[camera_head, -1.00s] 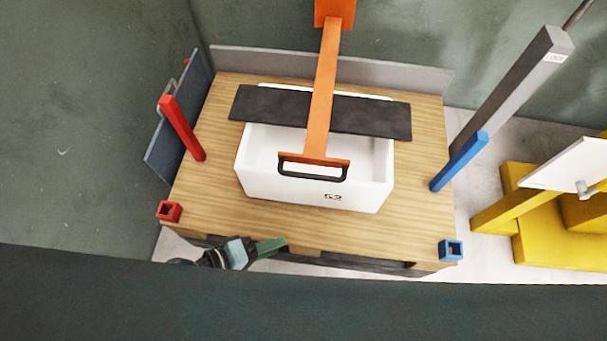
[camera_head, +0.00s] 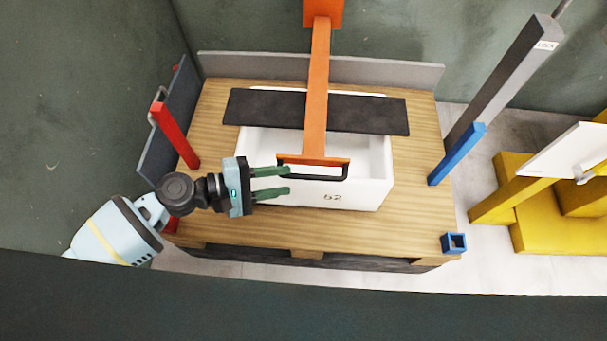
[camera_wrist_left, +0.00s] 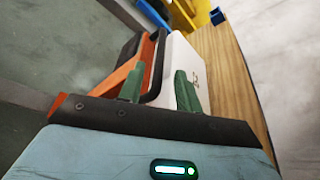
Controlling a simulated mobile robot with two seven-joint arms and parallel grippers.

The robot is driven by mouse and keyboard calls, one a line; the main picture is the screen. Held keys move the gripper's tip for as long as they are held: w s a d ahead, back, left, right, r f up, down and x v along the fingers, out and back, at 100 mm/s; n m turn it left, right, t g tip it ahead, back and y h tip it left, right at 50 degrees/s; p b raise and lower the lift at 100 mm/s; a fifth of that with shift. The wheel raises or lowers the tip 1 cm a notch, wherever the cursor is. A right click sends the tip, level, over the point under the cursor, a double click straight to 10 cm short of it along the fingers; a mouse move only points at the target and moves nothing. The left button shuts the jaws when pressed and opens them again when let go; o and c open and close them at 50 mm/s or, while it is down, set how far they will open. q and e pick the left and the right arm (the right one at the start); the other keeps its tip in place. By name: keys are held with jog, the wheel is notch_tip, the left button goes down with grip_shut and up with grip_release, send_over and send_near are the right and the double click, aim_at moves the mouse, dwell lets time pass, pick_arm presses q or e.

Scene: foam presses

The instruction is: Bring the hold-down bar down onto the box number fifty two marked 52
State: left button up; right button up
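The white box marked 52 (camera_head: 333,197) sits on the wooden pallet top, its number facing me. The orange hold-down bar (camera_head: 317,90) reaches forward over it, with a dark crosswise plate (camera_head: 375,115) and a black handle (camera_head: 330,178) at its front end. The gap between plate and box is hard to judge. My left gripper (camera_head: 289,181) is open at the left end of the handle, with green fingers one above the other. In the left wrist view the handle (camera_wrist_left: 155,68) appears between the two fingers (camera_wrist_left: 158,88); contact is not clear. My right gripper is out of view.
A red post (camera_head: 178,136) stands at the left and a blue post (camera_head: 458,154) at the right of the pallet. A small blue square socket (camera_head: 454,243) is at the front right corner. A yellow structure (camera_head: 540,210) stands further right. The front of the pallet is clear.

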aim_at(303, 178)
pick_arm(q)
jog(key=x, duration=0.5)
jog(key=shift+w+d+f, duration=0.1)
jog(key=shift+w+d, duration=0.05)
jog(key=shift+d, duration=0.25)
grip_shut()
